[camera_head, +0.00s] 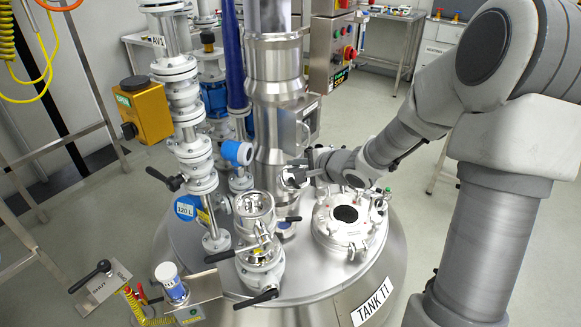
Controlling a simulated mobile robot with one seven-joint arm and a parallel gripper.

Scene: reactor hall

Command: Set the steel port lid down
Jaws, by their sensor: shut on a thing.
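My gripper (308,172) is above the top of the steel tank, reaching in from the right. It is shut on a small shiny steel piece, which looks like the steel port lid (291,179), held in the air beside the thick steel column. The fingers and arm partly hide it, so its exact tilt is hard to tell. Below it a small port (286,229) shows on the tank top, between the sight-glass fitting and the large round hatch. The tank (318,294) carries a label reading TANK T1.
The large clamped hatch (348,222) stands right of the port, and a flanged valve fitting (259,250) stands left of it. The steel column (276,110) rises close behind. A white pipe stack (190,130) and yellow box (146,108) are at left. Bare tank top shows near the front rim.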

